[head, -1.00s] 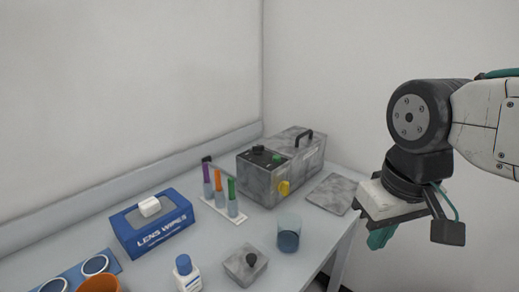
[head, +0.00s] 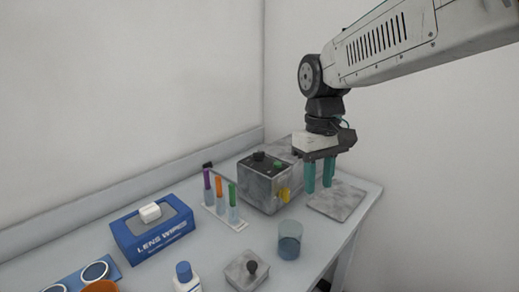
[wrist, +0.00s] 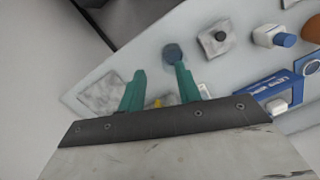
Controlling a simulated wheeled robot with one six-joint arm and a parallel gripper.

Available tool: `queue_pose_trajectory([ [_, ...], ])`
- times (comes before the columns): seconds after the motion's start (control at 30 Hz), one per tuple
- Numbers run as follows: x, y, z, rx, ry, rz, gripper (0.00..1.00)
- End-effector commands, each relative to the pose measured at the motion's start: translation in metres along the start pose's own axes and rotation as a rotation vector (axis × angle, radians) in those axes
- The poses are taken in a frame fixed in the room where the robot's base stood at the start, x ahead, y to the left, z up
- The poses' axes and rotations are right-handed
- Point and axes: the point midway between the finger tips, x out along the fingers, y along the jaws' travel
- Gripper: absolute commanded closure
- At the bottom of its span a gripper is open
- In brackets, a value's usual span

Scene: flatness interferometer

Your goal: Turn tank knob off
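The tank is a grey, marbled box (head: 262,196) at the back of the table in the head view. A black knob (head: 258,156) and a green knob (head: 279,164) sit on its top. A yellow knob (head: 284,195) is on its front; a bit of yellow (wrist: 157,103) also shows between the fingers in the wrist view. My gripper (head: 319,190) points down with teal fingers apart and nothing between them. It is just right of the tank and the yellow knob. I cannot tell which knob is the tank knob, or how it is turned.
A flat marbled plate (head: 338,201) lies below and right of my gripper. A glass beaker (head: 290,240) stands in front of the tank.

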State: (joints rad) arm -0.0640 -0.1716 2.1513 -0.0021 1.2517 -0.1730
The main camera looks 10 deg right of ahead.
Motion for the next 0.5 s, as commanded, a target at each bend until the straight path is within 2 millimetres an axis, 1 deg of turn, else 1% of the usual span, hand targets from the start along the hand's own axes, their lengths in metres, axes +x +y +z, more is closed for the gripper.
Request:
queue_pose_trajectory([
  [0.03, -0.001, 0.002, -0.024, -0.044, -0.011, -0.002, 0.66],
  [0.23, -0.003, 0.009, -0.110, -0.254, -0.026, -0.006, 0.66],
  [0.27, -0.002, 0.009, -0.124, -0.290, -0.026, -0.006, 0.66],
  [0.3, -0.002, 0.011, -0.142, -0.339, -0.026, -0.007, 0.66],
  [0.37, 0.001, 0.012, -0.169, -0.417, -0.025, -0.007, 0.66],
  [0.4, 0.002, 0.012, -0.186, -0.471, -0.025, -0.007, 0.66],
  [0.47, 0.004, 0.013, -0.211, -0.555, -0.020, -0.006, 0.66],
  [0.5, 0.005, 0.014, -0.228, -0.611, -0.015, -0.004, 0.66],
])
